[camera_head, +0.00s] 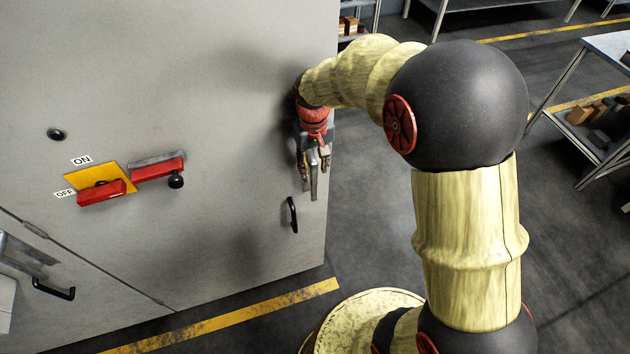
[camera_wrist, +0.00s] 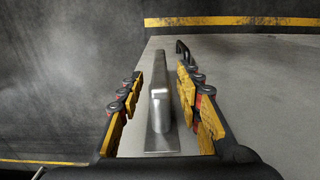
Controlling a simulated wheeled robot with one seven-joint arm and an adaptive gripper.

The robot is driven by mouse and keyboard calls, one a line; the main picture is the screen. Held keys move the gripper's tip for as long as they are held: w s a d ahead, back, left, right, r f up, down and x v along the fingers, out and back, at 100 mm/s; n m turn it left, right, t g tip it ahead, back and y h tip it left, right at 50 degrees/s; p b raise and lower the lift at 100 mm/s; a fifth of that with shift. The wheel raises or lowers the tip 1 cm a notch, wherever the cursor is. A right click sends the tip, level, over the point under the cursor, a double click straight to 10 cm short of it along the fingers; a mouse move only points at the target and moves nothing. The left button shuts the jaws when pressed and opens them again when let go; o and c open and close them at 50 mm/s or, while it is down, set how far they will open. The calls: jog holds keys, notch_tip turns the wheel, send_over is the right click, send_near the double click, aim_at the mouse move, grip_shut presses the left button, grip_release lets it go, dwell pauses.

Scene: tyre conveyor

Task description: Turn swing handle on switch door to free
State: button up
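The swing handle is a silver metal lever (camera_wrist: 159,100) on a flat plate on the grey switch door (camera_head: 225,215). In the wrist view it lies between my two yellow-padded fingers, with a visible gap on each side. My gripper (camera_wrist: 160,78) is open around the handle and does not visibly touch it. In the head view my gripper (camera_head: 312,163) is at the door's right edge, pointing down. The handle (camera_head: 313,184) shows partly there, and the fingers hide the rest.
A black pull handle (camera_head: 292,215) sits below the swing handle. A red rotary switch (camera_head: 102,193) with ON and OFF labels is on the cabinet at left. A yellow floor line (camera_head: 230,318) runs below. Shelving (camera_head: 590,120) stands at right, with open floor between.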

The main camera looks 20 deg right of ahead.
notch_tip(320, 180, down, 7)
jog(key=shift+f, duration=0.15)
jog(key=shift+c, duration=0.4)
jog(key=c, duration=0.7)
grip_shut()
